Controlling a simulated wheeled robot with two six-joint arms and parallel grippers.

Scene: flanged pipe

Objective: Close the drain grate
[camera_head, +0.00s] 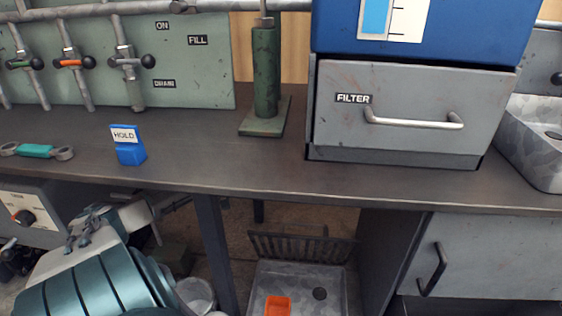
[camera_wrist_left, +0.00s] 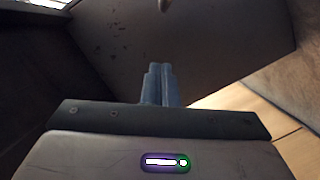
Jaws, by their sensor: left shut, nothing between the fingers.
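The drain grate (camera_head: 300,247) is a dark slatted panel standing raised at the back edge of a grey drain basin (camera_head: 335,282) on the floor, below the bench. The basin lies open to view, with a dark round drain hole (camera_head: 320,293) and an orange object (camera_head: 277,306) in it. In the left wrist view my left gripper (camera_wrist_left: 158,70) is shut and empty, its two blue-grey fingers together in front of a dark scuffed panel. I cannot make out these fingertips in the head view. My right gripper is in neither view.
The bench (camera_head: 215,170) overhangs the basin, with a leg (camera_head: 213,245) to its left and a cabinet (camera_head: 490,255) to its right. On the bench are a blue HOLD block (camera_head: 129,148), a wrench (camera_head: 37,151) and a FILTER drawer (camera_head: 410,120).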

